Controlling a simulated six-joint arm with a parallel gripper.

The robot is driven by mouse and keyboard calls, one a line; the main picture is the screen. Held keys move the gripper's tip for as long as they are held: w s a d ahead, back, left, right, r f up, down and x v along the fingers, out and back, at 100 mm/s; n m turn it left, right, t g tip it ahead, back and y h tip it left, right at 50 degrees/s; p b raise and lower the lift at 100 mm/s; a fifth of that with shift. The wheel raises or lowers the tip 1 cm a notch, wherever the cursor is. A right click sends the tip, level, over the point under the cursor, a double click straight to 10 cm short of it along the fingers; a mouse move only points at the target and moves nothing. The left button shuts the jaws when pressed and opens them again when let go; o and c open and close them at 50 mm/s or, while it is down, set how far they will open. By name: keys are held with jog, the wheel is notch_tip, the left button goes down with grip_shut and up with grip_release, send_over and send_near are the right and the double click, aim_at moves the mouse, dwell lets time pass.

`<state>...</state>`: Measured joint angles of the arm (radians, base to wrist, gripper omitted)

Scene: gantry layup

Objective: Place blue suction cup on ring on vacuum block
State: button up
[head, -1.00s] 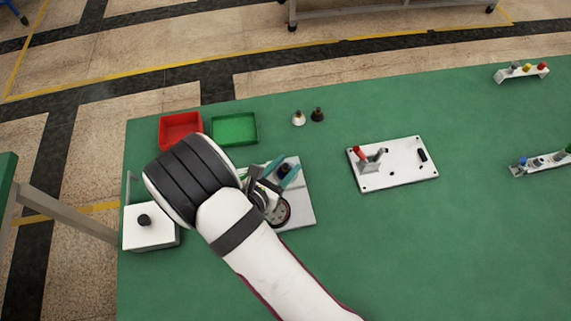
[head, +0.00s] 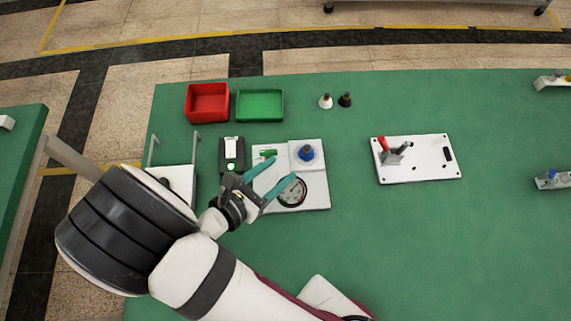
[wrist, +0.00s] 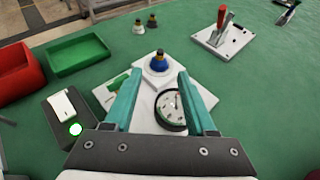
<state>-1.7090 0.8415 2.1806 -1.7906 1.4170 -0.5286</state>
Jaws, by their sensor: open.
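The blue suction cup (head: 306,153) stands upright on the pale vacuum block (head: 319,164) at the far right corner of a white plate (head: 318,200). My gripper (head: 284,172) has two teal fingers, spread apart and empty, over the plate to the left of and nearer than the cup.
A round gauge (head: 292,191) and a small green part (head: 268,154) are on the plate. A black box (head: 232,165) stands left of it. Red (head: 208,117) and green (head: 260,119) trays lie behind. White (head: 326,101) and black (head: 345,99) cups stand behind; a clamp plate (head: 420,171) is right.

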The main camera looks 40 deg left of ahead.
jog(key=w+d+r+m+g+h, duration=0.3)
jog(key=d+r+m+g+h, duration=0.1)
jog(key=d+m, duration=0.55)
jog(key=w+d+r+m+g+h, duration=0.4)
jog(key=d+m, duration=0.4)
jog(key=d, duration=0.2)
jog(key=s+d+r+m+g+y, duration=0.3)
jog(key=s+m+y, duration=0.2)
jog(key=m, duration=0.7)
jog(key=s+d+r+m+g+y, duration=0.2)
jog(key=s+d+r+m+y, duration=0.1)
jog(key=m, duration=0.9)
jog(key=s+d+y, duration=0.1)
jog(key=s, duration=0.1)
jog(key=shift+s+d+g+y, duration=0.2)
jog(key=shift+s+g+y, duration=0.2)
jog(key=shift+o, duration=0.3)
